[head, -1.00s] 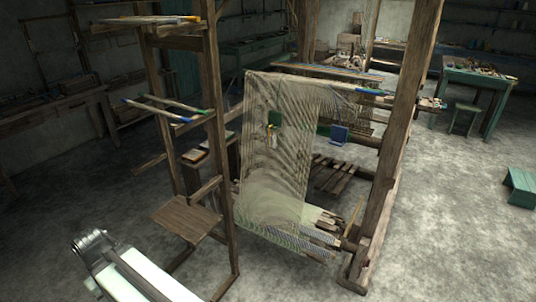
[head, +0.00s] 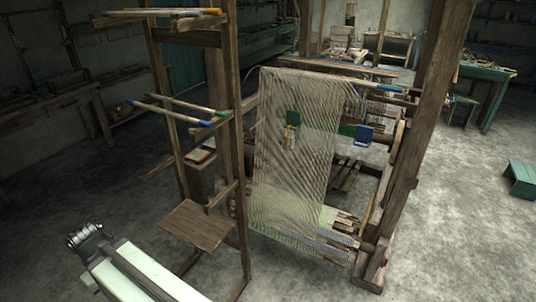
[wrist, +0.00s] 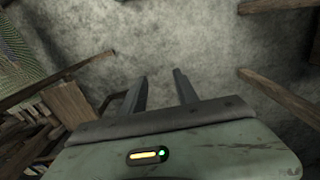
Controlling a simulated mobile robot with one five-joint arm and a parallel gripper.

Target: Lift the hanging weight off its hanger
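I cannot pick out the hanging weight and its hanger for certain. In the head view a small blue block (head: 364,133) shows at the right end of a green bar (head: 346,129) on the loom. A small yellow and pale piece (head: 290,135) hangs at the left, seen through the threads. In the wrist view my gripper (wrist: 160,76) is open, its two dark fingers apart with bare grey floor beyond and nothing between them. My pale arm is at the lower left of the head view, well apart from the loom; its fingers are not visible there.
The threads (head: 300,140) hang on the loom between wooden posts (head: 425,140). A wooden rack (head: 228,150) with a low shelf (head: 198,225) stands between my arm and the loom. A green stool (head: 522,178) is at the right. The front right floor is clear.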

